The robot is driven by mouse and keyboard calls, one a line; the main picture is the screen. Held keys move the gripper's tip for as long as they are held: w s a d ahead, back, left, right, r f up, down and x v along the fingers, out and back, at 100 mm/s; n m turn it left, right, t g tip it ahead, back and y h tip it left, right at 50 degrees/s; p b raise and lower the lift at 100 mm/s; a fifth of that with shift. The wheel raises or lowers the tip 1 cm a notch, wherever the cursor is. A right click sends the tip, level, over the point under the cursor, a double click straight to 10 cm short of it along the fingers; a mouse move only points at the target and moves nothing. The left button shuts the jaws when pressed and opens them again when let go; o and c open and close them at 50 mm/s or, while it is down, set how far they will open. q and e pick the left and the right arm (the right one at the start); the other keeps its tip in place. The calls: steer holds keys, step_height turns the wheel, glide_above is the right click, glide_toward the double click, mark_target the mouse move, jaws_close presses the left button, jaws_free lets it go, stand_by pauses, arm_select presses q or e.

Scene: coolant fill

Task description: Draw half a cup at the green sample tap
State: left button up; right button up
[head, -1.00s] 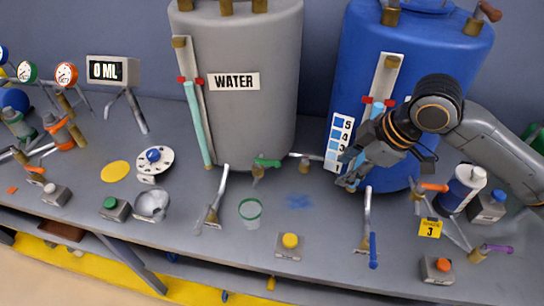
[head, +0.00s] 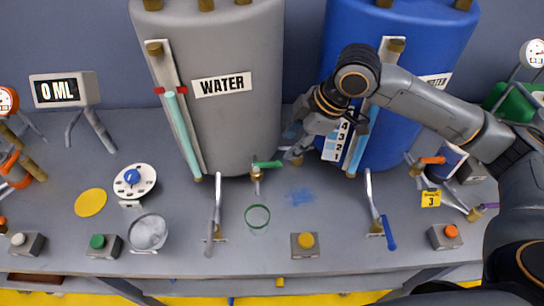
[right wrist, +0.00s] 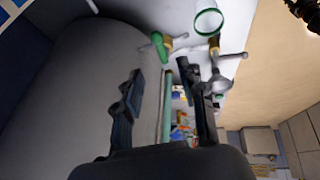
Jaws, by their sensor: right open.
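The green sample tap (head: 266,164) sits low at the front of the grey WATER tank (head: 235,125), its green lever pointing right. A clear cup with a green rim (head: 257,216) stands upright on the bench just in front of it. My right gripper (head: 291,146) is open and empty, to the right of the tap near the gap between the tanks. In the right wrist view the green lever (right wrist: 160,47) shows just beyond the open fingers, and the cup (right wrist: 208,22) is farther off at the top. My left gripper is not in view.
A display (head: 64,91) reads 0 ML. A grey-handled lever (head: 215,215) stands left of the cup, and a yellow button box (head: 304,245) is to its front right. The blue tank (head: 400,140) stands behind my right arm. A blue patch (head: 299,198) marks the bench.

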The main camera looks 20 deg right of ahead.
mark_target(272, 163)
steer(key=p+x, duration=0.1)
steer(key=x, duration=0.9)
steer(key=shift+w+a, duration=0.1)
steer(key=shift+c, duration=0.2)
jaws_close()
